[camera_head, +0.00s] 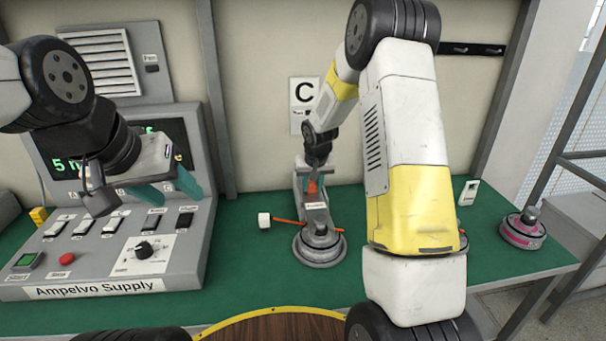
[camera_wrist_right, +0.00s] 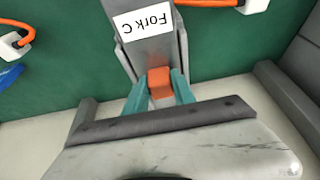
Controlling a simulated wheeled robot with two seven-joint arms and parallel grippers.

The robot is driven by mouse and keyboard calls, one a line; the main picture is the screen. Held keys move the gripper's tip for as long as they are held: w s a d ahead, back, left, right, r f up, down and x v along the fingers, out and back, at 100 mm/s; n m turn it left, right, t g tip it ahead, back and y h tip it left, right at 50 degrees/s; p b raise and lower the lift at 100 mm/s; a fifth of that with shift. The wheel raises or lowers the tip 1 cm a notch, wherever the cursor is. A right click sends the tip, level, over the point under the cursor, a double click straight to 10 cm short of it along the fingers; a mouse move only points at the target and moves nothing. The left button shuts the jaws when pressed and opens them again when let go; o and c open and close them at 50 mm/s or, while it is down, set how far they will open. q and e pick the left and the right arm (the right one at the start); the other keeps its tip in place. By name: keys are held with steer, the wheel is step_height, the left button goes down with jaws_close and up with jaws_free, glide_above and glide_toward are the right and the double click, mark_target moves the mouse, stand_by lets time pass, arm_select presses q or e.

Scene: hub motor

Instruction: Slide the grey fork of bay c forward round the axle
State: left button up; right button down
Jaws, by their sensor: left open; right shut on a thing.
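The grey fork of bay C (camera_head: 302,181) stands behind a round grey hub motor (camera_head: 319,250) on the green bench. In the right wrist view the fork (camera_wrist_right: 152,52) carries a white "Fork C" label and an orange block (camera_wrist_right: 160,80). My right gripper (camera_head: 314,180) is shut on that orange block, its teal fingers on either side in the right wrist view (camera_wrist_right: 158,88). The axle (camera_head: 320,229) rises from the hub's middle. I cannot tell whether the fork's front end reaches round it. My left gripper (camera_head: 168,188) is open and empty above the supply panel.
The Ampelvo Supply console (camera_head: 190,258), with switches and a dial, fills the left. A white connector (camera_head: 264,219) on an orange cable lies left of the hub. A pink hub (camera_head: 523,232) sits at the far right.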

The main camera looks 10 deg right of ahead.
mark_target(314, 199)
steer(key=shift+s, duration=0.2)
steer(key=c, duration=1.4)
jaws_free()
steer(key=shift+f, duration=0.1)
steer(key=shift+c, duration=0.2)
steer(key=shift+o, duration=0.6)
steer(key=shift+s, duration=0.15)
steer(key=shift+r, duration=0.4)
steer(key=v, duration=0.7)
steer(key=shift+r, duration=0.1)
